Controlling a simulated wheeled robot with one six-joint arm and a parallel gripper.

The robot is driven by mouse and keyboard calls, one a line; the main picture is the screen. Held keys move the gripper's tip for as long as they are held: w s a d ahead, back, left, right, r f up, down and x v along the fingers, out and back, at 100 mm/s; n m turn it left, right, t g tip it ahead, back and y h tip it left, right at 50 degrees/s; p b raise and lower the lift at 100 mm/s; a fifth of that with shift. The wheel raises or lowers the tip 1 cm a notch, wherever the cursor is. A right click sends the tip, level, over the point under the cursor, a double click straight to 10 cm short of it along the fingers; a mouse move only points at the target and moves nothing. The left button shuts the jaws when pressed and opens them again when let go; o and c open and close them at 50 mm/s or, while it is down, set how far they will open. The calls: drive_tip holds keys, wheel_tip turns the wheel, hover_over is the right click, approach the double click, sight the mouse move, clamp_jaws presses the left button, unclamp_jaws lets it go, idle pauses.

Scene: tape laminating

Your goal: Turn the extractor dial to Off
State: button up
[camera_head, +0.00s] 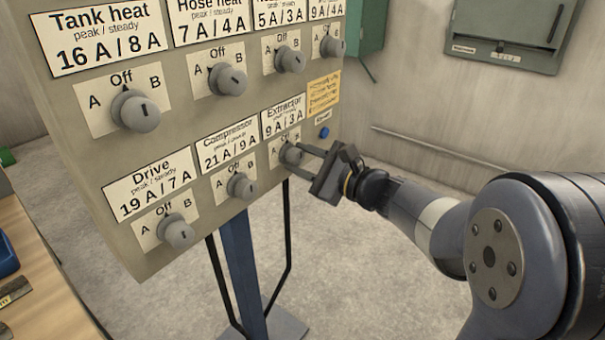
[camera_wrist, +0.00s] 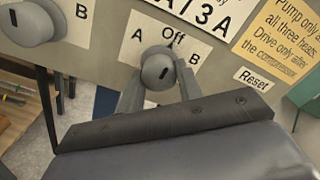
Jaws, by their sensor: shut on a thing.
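The extractor dial (camera_head: 291,154) is a grey round knob at the lower right of the beige panel, under the label "Extractor 9 A / 3 A". Its plate reads A on the left, Off at the top and B on the right. My gripper (camera_head: 305,159) reaches in from the right and is shut on this dial. In the wrist view the fingers stand on either side of the dial (camera_wrist: 158,68), below the word Off. A short dark mark shows on the dial's face, close to upright. The exact setting is hard to tell.
The compressor dial (camera_head: 241,186) sits just left, and the drive dial (camera_head: 178,232) further left. A row of dials, including the tank heat dial (camera_head: 135,110), is above. A blue Reset button (camera_head: 324,132) and a yellow note (camera_head: 323,94) are close by. A wooden bench (camera_head: 40,285) stands at left.

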drive_tip(key=shift+n+b, duration=0.4)
drive_tip(key=shift+b, duration=0.05)
drive_tip(key=o, duration=1)
drive_tip(key=v, duration=1)
drive_tip(key=shift+s+d+p, duration=0.25)
drive_tip(key=shift+d+p, duration=0.05)
drive_tip(key=shift+p, duration=0.05)
drive_tip(key=shift+a, duration=0.1)
drive_tip(key=x, duration=1)
drive_tip(key=shift+w+a+b, duration=0.3)
drive_tip(key=shift+b, duration=0.05)
drive_tip(key=shift+d, duration=0.1)
